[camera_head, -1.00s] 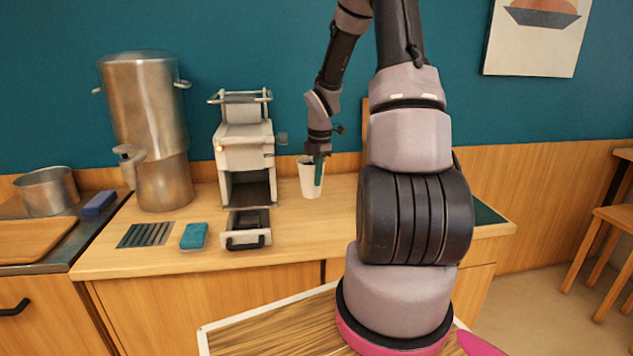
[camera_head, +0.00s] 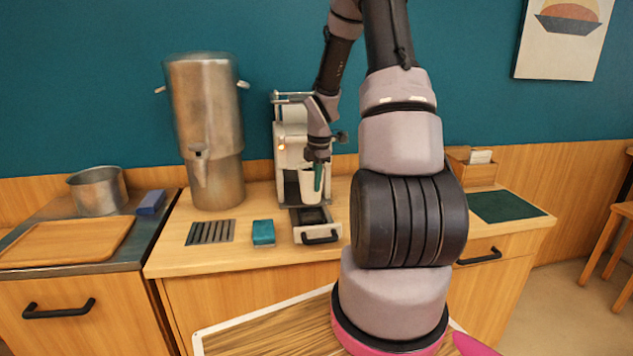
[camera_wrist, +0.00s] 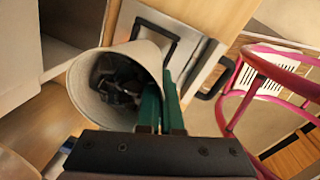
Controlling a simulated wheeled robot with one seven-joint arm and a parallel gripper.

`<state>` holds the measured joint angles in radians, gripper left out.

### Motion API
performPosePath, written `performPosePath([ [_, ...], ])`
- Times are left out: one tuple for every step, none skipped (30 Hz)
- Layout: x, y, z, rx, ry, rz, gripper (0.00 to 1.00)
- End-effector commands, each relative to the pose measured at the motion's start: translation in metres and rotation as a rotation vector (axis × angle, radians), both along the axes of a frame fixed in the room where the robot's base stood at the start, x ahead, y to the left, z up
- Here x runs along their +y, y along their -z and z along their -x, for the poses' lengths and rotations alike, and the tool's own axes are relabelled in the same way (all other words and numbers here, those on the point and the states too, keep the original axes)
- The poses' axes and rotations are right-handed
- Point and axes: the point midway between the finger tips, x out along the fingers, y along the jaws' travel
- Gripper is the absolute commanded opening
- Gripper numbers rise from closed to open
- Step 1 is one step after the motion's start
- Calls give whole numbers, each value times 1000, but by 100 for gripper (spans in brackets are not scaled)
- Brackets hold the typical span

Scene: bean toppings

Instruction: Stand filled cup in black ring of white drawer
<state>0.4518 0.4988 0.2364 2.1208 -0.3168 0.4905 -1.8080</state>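The white cup (camera_head: 309,186) hangs in front of the white machine (camera_head: 292,150), above the rear part of its pulled-out white drawer (camera_head: 319,232). In the wrist view the cup (camera_wrist: 88,103) is tilted in the picture and has dark contents. My gripper (camera_head: 318,174) is shut on its wall. In the wrist view the green fingers of my gripper (camera_wrist: 163,92) pinch the rim, one inside and one outside. The black ring (camera_head: 313,215) lies in the drawer, and a black frame edge (camera_wrist: 157,27) shows beyond the cup. The gap under the cup is hard to judge.
A teal sponge (camera_head: 263,232) and a slotted grille (camera_head: 210,232) lie left of the drawer. A tall metal urn (camera_head: 207,130) stands behind them. The counter right of the drawer is partly hidden by my arm; a dark green mat (camera_head: 506,206) lies farther right.

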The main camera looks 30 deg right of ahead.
Motion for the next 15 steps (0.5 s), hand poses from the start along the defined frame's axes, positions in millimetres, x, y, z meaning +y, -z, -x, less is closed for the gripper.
performPosePath([
  [0,3,0,1,0,0,0],
  [0,5,0,2,0,0,0],
  [0,8,0,1,0,0,0],
  [0,10,0,1,-1,0,0],
  [0,12,0,0,-1,0,0],
  [1,15,0,1,-1,-1,0],
  [1,17,0,1,-1,-1,0],
  [1,19,0,1,-1,-1,0],
  [1,22,0,1,-1,-1,0],
  [1,23,0,0,0,-1,0],
  [1,25,0,0,0,-1,0],
  [1,27,0,1,1,-1,0],
  [0,29,0,1,1,-1,0],
  [0,31,0,0,1,-1,0],
  [0,33,0,0,1,-1,0],
])
